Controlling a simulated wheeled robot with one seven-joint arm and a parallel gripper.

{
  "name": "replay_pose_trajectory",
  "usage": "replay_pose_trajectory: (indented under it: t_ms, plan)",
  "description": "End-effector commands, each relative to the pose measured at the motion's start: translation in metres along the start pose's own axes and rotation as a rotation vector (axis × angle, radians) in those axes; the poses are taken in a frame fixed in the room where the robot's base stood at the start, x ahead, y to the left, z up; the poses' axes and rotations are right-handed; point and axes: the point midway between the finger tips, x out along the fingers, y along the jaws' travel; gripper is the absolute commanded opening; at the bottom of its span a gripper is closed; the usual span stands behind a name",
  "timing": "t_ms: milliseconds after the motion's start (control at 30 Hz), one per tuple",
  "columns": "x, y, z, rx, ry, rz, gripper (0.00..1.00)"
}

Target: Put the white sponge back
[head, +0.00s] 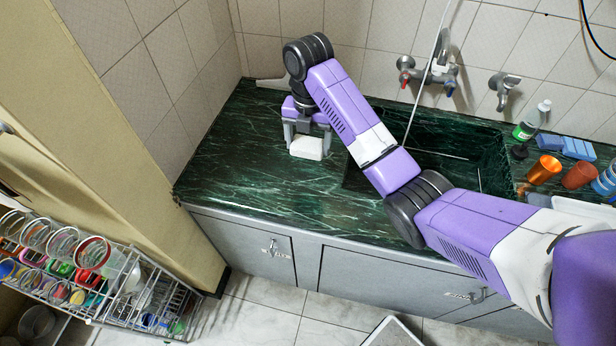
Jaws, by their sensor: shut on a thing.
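The white sponge (307,148) is at the left part of the dark green marble counter (245,170), left of the sink basin. My gripper (307,140) points down at it, and its two grey fingers are shut on the sponge from either side. The sponge is at or just above the counter surface; I cannot tell whether it touches. The gripper hides the sponge's back part.
The sink basin (455,150) lies to the right, partly hidden by my arm. Taps are on the tiled wall behind it. A green bottle (532,122), an orange cup (544,170) and blue sponges (578,148) stand at the right. The counter left of my gripper is clear.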

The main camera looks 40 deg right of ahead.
Motion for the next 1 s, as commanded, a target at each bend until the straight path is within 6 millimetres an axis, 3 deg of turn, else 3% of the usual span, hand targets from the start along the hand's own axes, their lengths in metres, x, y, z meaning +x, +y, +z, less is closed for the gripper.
replay_pose_trajectory:
  t_ms: [33,400,1000]
  plan:
    - [0.016,0.0,-0.002,-0.001,0.003,-0.001,0.32]
    - [0.083,-0.001,-0.001,0.002,0.003,-0.003,0.32]
    - [0.145,-0.001,0.0,0.001,0.0,-0.002,0.32]
